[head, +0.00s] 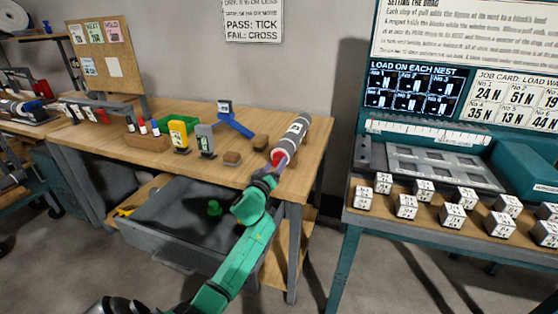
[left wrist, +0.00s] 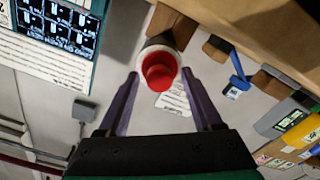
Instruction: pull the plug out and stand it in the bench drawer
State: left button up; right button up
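A grey roll with a white band (head: 294,134) lies near the right end of the wooden bench. A red plug (head: 279,157) sits in its near end. The plug faces the camera in the left wrist view (left wrist: 160,72). My left gripper (head: 272,169) is at this end of the roll. In the left wrist view its two fingers (left wrist: 160,76) are apart, one on each side of the plug, with gaps visible. The bench drawer (head: 165,246) is pulled open below the bench top, left of my arm. A green object (head: 214,208) is inside it. My right gripper is not in view.
Wooden blocks (head: 232,158), a grey device (head: 205,141), a yellow device (head: 179,136) and a blue stand (head: 234,122) are left of the roll. A teal bench (head: 352,218) with several small marked blocks stands at the right, across a gap.

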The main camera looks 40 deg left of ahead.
pick_arm(q)
jog(key=c, duration=0.9)
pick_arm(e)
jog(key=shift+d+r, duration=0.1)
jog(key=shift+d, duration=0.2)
pick_arm(q)
jog(key=shift+r, duration=0.15)
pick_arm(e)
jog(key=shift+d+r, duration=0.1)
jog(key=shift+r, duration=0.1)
pick_arm(q)
jog(key=shift+p+v, duration=1.55)
jog(key=shift+v, duration=0.95)
jog(key=shift+s+d, duration=0.2)
jog(key=shift+s, duration=0.3)
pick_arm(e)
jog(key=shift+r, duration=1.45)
